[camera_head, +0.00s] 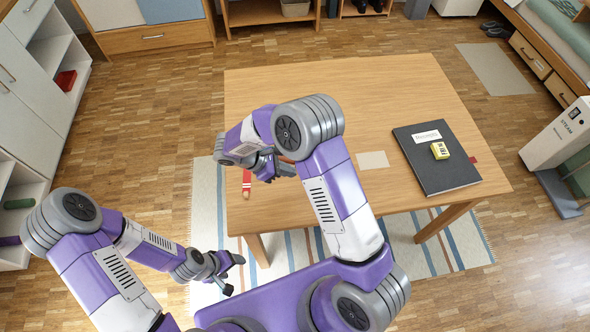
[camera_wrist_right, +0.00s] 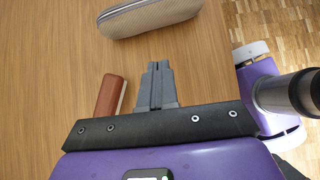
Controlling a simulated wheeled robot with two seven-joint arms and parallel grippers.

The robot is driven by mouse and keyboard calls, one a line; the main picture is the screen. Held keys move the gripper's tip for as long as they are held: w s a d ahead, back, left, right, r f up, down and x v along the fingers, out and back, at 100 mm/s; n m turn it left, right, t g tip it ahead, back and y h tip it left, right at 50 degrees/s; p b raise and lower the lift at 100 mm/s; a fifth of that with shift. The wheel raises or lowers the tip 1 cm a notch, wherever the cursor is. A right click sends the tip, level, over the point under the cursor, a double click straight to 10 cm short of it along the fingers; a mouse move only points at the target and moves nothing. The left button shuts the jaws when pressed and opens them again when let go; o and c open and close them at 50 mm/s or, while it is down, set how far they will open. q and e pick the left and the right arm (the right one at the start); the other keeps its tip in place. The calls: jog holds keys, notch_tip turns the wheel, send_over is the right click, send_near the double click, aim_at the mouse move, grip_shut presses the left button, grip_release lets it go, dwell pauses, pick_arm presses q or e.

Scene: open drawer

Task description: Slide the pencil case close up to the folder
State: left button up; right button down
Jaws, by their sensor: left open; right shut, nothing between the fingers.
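The pencil case (camera_wrist_right: 148,14), beige and ribbed, lies on the table at the top of the right wrist view, partly cut off. In the head view my right arm hides it. The black folder (camera_head: 428,173) lies flat on the right side of the table, with a white label and a small yellow box (camera_head: 440,150) on it. My right gripper (camera_wrist_right: 158,66) is shut and empty over the table, its fingertips pointing toward the case with a gap between. It also shows in the head view (camera_head: 288,171). My left gripper (camera_head: 232,275) is open and empty, off the table's front left.
A reddish-brown block (camera_wrist_right: 110,95) lies left of my right fingers. A red item (camera_head: 246,182) lies near the table's left edge. A pale paper sheet (camera_head: 372,160) lies left of the folder. The back of the table (camera_head: 340,80) is clear.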

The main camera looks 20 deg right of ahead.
jog(key=b+x, duration=0.1)
jog(key=x, duration=0.6)
jog(key=shift+s+d+f, duration=0.15)
jog(key=shift+d+f, duration=0.05)
jog(key=shift+f, duration=0.15)
jog(key=d, duration=0.3)
jog(key=shift+s+d+f+b, duration=0.1)
jog(key=shift+s+d+b, duration=0.1)
jog(key=shift+s+b, duration=0.15)
jog(key=shift+s+d, duration=0.15)
jog(key=shift+d, duration=0.25)
pick_arm(q)
jog(key=shift+f, duration=0.9)
pick_arm(e)
jog(key=shift+d, duration=0.15)
